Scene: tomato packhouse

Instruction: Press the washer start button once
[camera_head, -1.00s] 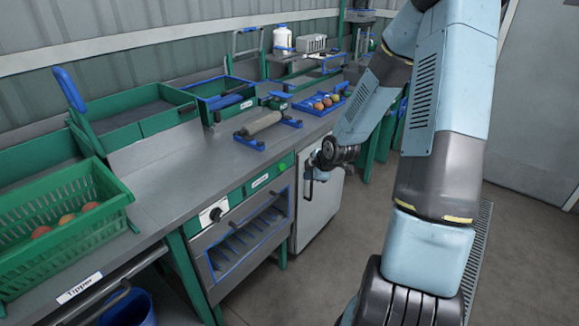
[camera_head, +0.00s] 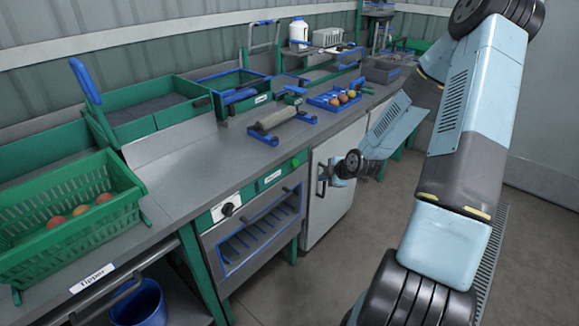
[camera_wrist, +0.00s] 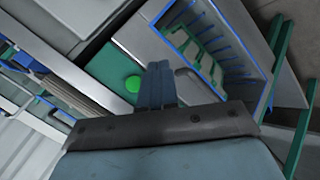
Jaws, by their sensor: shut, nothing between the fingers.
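The green start button (camera_head: 294,161) is on the right end of the green control panel (camera_head: 246,190) along the front of the counter unit. The panel also has a dial (camera_head: 229,209) and a label too small to read. In the wrist view the round green button (camera_wrist: 133,84) shows just left of my gripper (camera_wrist: 160,75). The gripper's two fingers are together with nothing between them. I cannot tell how far they are from the panel, but no contact with the button shows. In the head view my wrist is right of the panel and the fingertips are hard to make out.
Below the panel is a blue-framed window (camera_head: 262,235) with a bar handle. A pale cabinet door (camera_head: 334,205) stands right of it. The counter holds a roller stand (camera_head: 279,119), a blue fruit tray (camera_head: 336,100) and a green crate (camera_head: 70,235). The floor in front is open.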

